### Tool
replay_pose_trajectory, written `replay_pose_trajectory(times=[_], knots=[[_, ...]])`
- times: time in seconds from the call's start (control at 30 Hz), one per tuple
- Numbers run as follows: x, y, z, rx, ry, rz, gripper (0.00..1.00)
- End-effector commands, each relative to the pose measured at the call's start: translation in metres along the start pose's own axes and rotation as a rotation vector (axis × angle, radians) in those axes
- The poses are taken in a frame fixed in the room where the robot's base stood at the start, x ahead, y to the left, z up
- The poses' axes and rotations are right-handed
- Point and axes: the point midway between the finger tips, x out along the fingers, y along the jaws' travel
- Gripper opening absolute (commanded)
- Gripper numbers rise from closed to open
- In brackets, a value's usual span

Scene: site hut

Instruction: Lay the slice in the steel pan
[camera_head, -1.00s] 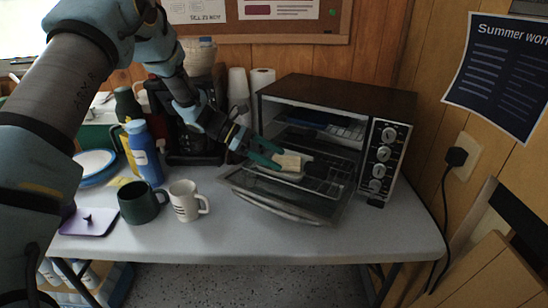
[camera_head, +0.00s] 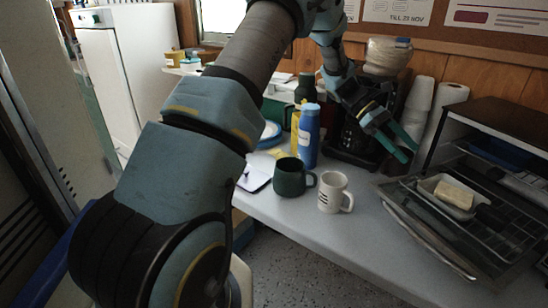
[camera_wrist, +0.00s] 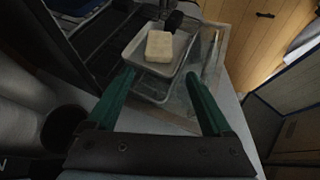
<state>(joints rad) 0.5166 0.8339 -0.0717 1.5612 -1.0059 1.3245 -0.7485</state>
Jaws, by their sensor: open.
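The pale slice (camera_head: 454,194) lies flat in the small steel pan (camera_head: 434,187), which rests on the rack of the open toaster oven. In the wrist view the slice (camera_wrist: 159,46) sits inside the rim of the pan (camera_wrist: 133,50), with the pan's dark handle beyond it. My gripper (camera_head: 406,149) is open and empty, with green fingers, to the left of the pan and apart from it. In the wrist view my gripper (camera_wrist: 162,90) has its fingers spread on the near side of the pan, with nothing between them.
The toaster oven (camera_head: 497,117) has its glass door (camera_head: 420,225) down over the table. A white mug (camera_head: 333,191), a dark green mug (camera_head: 290,178) and a blue bottle (camera_head: 308,135) stand to the left. Paper cups (camera_head: 417,108) stand behind my gripper. The table front is clear.

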Motion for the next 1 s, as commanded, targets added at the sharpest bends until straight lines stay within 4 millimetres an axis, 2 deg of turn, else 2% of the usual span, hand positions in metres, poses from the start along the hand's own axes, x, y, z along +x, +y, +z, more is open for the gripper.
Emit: replay_pose_trajectory(times=[0.07, 0.17, 0.27, 0.4, 0.5, 0.6, 0.7, 0.83, 1.0], knots=[[-0.010, -0.008, -0.005, 0.017, 0.042, 0.007, 0.85], [-0.037, -0.035, -0.023, 0.072, 0.163, 0.016, 0.85], [-0.081, -0.086, -0.050, 0.176, 0.364, 0.006, 0.85], [-0.141, -0.172, -0.085, 0.353, 0.649, -0.067, 0.85], [-0.174, -0.233, -0.101, 0.486, 0.824, -0.152, 0.85], [-0.196, -0.283, -0.109, 0.609, 0.959, -0.245, 0.85], [-0.208, -0.320, -0.113, 0.708, 1.048, -0.326, 0.85], [-0.213, -0.344, -0.114, 0.783, 1.105, -0.390, 0.85], [-0.214, -0.350, -0.115, 0.808, 1.120, -0.410, 0.85]])
